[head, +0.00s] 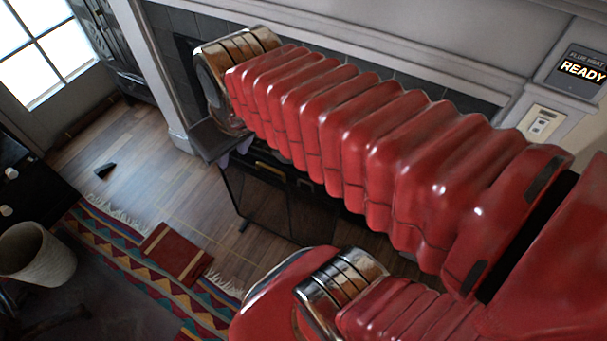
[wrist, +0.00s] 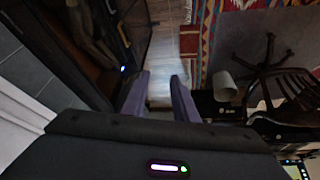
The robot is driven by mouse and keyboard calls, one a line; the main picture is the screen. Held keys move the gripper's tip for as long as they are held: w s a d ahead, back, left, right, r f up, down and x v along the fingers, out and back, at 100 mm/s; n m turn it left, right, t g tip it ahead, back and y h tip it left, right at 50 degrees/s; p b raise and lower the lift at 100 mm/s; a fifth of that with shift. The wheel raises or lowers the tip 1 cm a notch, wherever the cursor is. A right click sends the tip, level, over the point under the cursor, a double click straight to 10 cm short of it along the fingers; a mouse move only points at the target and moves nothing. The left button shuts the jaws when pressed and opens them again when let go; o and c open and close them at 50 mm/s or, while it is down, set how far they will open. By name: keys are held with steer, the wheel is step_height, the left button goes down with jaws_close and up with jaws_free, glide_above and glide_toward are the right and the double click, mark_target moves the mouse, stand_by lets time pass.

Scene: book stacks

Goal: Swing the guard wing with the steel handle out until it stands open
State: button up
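A dark mesh fire guard (head: 285,205) stands on the wood floor in front of the fireplace in the head view, partly hidden behind my red arm. A short brass-coloured handle (head: 271,169) shows near its top edge. I cannot make out a steel handle; it may be hidden by my arm. My gripper (head: 235,152) is just above the guard's left end in the head view. In the wrist view its two purple-grey fingers (wrist: 158,97) are apart, with bare floor seen between them. Whether they touch the guard cannot be told.
A pale waste bin (head: 37,254) stands at far left. The wall panel (head: 580,70) reads READY. Wood floor (head: 140,160) left of the guard is mostly clear.

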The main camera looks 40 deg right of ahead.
steer(key=w+d+f+n+g+y, duration=0.1)
steer(key=w+d+f+g, duration=0.1)
steer(key=w+d+f, duration=0.6)
steer(key=w+d+f+n+g, duration=0.2)
steer(key=w+d+f+g, duration=0.1)
steer(key=d+f, duration=0.8)
steer(key=s+d+f+y, duration=0.1)
steer(key=d+f, duration=0.7)
steer(key=f, duration=0.1)
steer(key=shift+s+d+f+n+g, duration=0.15)
steer(key=shift+s+d+n+g, duration=0.05)
steer(key=shift+d+n+g, duration=0.15)
steer(key=shift+f, duration=0.1)
step_height(320, 180, down, 13)
steer(key=a, duration=0.2)
steer(key=shift+s+a+f, duration=0.15)
steer(key=shift+s+a, duration=0.1)
steer(key=shift+s, duration=0.2)
steer(key=shift+c, duration=0.6)
jaws_close()
